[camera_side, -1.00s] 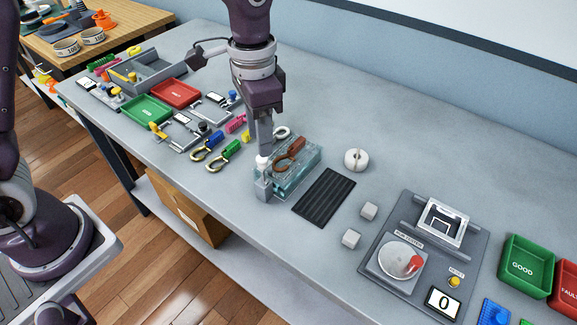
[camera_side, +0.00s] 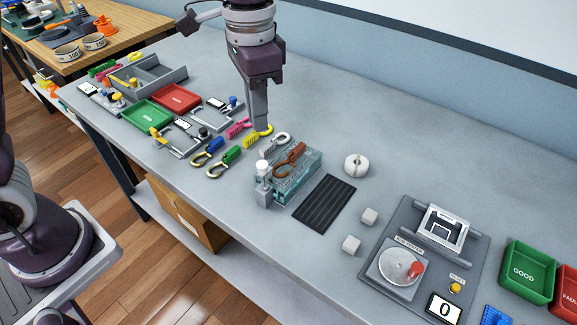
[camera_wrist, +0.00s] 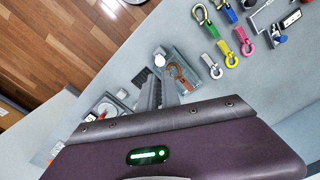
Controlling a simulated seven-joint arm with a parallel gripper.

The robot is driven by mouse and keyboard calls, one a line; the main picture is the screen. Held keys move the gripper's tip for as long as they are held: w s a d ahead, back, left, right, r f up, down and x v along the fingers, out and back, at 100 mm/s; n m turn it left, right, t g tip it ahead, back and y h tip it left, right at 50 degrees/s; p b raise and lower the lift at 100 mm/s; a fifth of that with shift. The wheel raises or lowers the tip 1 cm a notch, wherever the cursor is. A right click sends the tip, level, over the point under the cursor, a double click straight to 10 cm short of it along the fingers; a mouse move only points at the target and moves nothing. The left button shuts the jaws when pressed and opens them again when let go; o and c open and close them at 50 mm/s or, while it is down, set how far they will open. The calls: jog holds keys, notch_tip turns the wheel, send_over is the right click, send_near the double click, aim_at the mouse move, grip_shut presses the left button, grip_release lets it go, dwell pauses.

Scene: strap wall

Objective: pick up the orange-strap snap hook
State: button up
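The snap hook with the rust-orange strap (camera_side: 294,154) lies on a teal, glassy fixture (camera_side: 312,166). The hook also shows in the wrist view (camera_wrist: 177,73), just past my fingers. My gripper (camera_side: 260,127) points down, above the bench and behind the fixture to its upper left. It is apart from the orange-strap hook, and I see nothing held. In the side view the fingers overlap into one narrow shape; in the wrist view they (camera_wrist: 158,82) sit close together, and the gap between them is unclear.
Near the fingertips lie yellow (camera_side: 258,135), white (camera_side: 274,145) and pink (camera_side: 238,128) snap hooks. Blue (camera_side: 207,152) and green (camera_side: 224,159) ones lie farther left. A white-capped post (camera_side: 262,182) stands at the fixture's near corner. A black ribbed mat (camera_side: 324,202) lies right of it.

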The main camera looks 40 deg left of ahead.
jog(key=shift+o, duration=0.4)
jog(key=o, duration=0.3)
